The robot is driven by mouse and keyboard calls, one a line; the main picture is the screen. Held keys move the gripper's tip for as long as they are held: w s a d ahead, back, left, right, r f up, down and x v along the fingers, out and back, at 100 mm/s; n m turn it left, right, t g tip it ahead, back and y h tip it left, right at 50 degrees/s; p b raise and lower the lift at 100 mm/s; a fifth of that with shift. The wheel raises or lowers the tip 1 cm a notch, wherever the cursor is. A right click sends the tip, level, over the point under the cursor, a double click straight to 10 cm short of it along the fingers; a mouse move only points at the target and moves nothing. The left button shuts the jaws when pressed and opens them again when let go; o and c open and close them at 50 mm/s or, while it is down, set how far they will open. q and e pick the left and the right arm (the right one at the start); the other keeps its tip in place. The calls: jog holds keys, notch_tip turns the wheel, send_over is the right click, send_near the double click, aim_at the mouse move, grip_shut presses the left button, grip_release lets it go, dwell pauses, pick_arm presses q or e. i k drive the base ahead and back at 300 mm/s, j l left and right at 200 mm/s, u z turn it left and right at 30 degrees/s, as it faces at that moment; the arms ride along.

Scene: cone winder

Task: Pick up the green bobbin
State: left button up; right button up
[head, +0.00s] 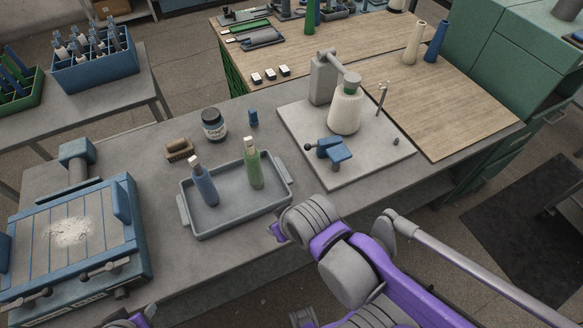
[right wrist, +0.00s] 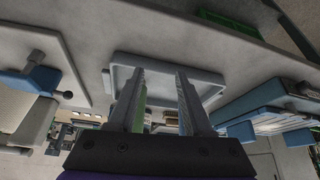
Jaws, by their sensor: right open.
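The green bobbin (head: 254,167) stands upright with a pale top in the right half of a grey tray (head: 241,226). A blue bobbin (head: 204,187) stands left of it in the same tray. In the right wrist view, my right gripper (right wrist: 160,72) is open, with nothing seen between its fingers. A strip of the green bobbin (right wrist: 141,112) shows beside the left finger there, and that finger hides the rest. In the head view my right arm reaches in front of the tray, and its wrist covers most of the gripper. My left gripper is not seen.
Behind the tray stand a brush (head: 179,150), a dark jar (head: 214,125) and a small blue piece (head: 253,118). The cone winder plate (head: 375,164) lies to the right, with a white cone (head: 345,110). A blue machine (head: 70,240) stands left of the tray.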

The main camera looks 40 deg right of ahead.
aim_at(251, 155)
jog(key=k+l+z, duration=0.1)
jog(key=z, duration=0.75)
